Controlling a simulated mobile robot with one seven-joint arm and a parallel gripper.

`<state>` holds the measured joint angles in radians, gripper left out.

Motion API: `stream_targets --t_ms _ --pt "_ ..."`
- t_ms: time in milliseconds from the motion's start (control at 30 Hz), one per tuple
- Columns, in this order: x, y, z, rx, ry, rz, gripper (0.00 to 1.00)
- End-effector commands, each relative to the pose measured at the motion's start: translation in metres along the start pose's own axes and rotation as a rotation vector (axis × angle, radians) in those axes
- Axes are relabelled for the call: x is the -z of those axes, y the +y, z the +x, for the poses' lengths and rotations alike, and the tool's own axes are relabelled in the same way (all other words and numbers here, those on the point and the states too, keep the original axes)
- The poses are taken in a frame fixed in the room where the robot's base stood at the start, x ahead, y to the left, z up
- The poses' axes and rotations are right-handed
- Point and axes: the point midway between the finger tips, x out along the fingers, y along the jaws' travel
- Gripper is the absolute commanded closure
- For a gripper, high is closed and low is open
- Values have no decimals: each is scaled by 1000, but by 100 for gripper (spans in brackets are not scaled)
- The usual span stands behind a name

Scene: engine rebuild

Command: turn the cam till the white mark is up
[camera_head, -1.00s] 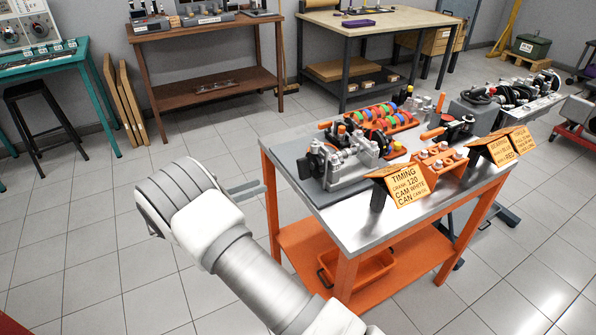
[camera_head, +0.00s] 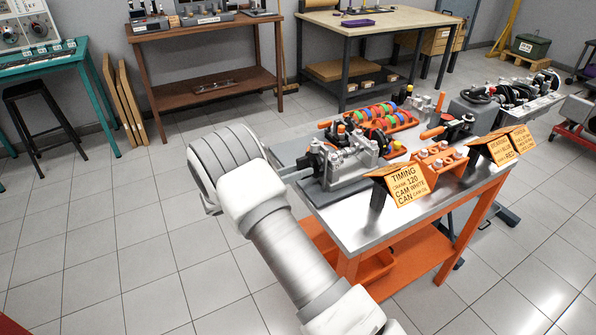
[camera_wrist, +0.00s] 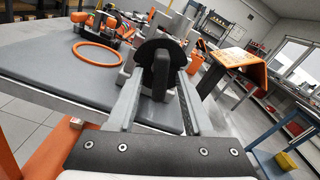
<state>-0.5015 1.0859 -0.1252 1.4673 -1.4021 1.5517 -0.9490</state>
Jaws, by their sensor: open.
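The timing rig (camera_head: 345,165), a grey metal block with black parts, sits at the left of the orange bench. Its black disc (camera_wrist: 148,47) with a thick upright black grip (camera_wrist: 160,78) faces me in the wrist view; I take this for the cam's knob. My gripper (camera_wrist: 160,92) is open, one finger on each side of the grip, and I cannot tell whether either touches it. In the head view my gripper (camera_head: 292,173) reaches the rig's left end. I cannot make out a white mark in either view.
An orange ring (camera_wrist: 97,53) lies on the grey mat (camera_wrist: 40,65) left of my fingers. Coloured rings on an orange rack (camera_head: 400,122) stand behind. The floor left of the bench is clear.

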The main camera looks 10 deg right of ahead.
Motion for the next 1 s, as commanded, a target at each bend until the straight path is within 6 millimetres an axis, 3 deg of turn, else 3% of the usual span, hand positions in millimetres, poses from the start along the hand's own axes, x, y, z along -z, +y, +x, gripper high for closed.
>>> stream_targets --t_ms 67,333,767,1000 --pt "0 0 0 0 0 0 51" --pt "0 0 0 0 0 0 99" --pt "1 0 -1 0 0 20 100" --pt "2 2 -1 -2 -1 126 100"
